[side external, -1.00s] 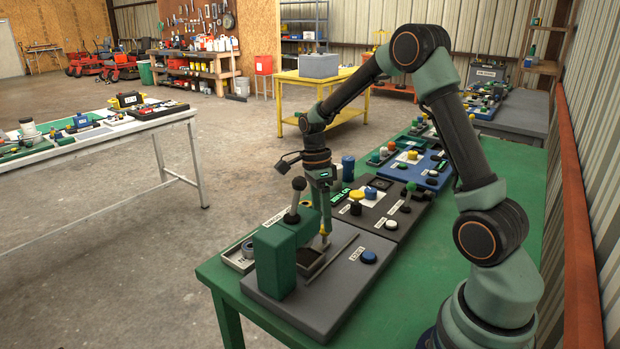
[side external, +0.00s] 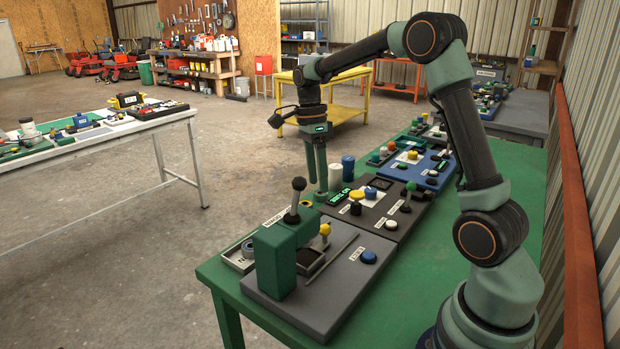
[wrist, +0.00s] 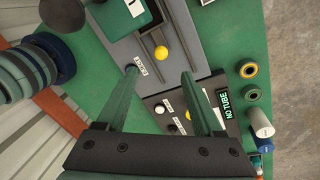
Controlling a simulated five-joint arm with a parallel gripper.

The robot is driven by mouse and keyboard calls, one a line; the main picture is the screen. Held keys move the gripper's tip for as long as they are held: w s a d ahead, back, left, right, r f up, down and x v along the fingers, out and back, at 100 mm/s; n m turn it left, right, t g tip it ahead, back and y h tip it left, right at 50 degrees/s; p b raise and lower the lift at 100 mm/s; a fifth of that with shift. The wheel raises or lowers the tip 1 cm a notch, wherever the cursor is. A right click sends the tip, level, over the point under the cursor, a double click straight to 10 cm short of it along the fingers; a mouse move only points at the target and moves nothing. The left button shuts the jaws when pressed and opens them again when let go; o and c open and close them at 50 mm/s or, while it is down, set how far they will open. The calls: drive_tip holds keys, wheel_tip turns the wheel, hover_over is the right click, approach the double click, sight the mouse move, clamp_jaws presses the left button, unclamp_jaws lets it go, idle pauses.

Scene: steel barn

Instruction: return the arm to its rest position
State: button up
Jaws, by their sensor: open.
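My gripper (side external: 316,168) hangs in the air above the far edge of the green table, pointing down. In the wrist view my gripper (wrist: 158,88) has its two green fingers apart with nothing between them. Below it are the grey board (side external: 345,285) with the green lever press (side external: 277,262) and the dark panel (side external: 378,222). A yellow-topped piece (side external: 325,230) stands on the grey board beside the press; it shows as a yellow ball in the wrist view (wrist: 161,53). My arm arches up and over from its base at the lower right.
A white cylinder (side external: 334,177) and a blue cylinder (side external: 348,168) stand near the gripper by the dark panel. A blue panel (side external: 425,168) lies beyond it. A red rail (side external: 580,220) runs along the wall at right. The air above the table's near side is free.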

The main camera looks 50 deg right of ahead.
drive_tip(key=s+a+r+n+t+h, duration=0.1)
drive_tip(key=s+a+r+n+t, duration=0.2)
drive_tip(key=a+r+n+t, duration=0.5)
drive_tip(key=s+a+f+n, duration=0.1)
drive_tip(key=s+n, duration=0.3)
drive_tip(key=n, duration=0.4)
drive_tip(key=s+a+f+n, duration=0.1)
drive_tip(key=s+a+n, duration=0.3)
drive_tip(key=n, duration=0.4)
drive_tip(key=shift+s+n, duration=0.25)
drive_tip(key=shift+n, duration=0.05)
drive_tip(key=shift+a, duration=0.1)
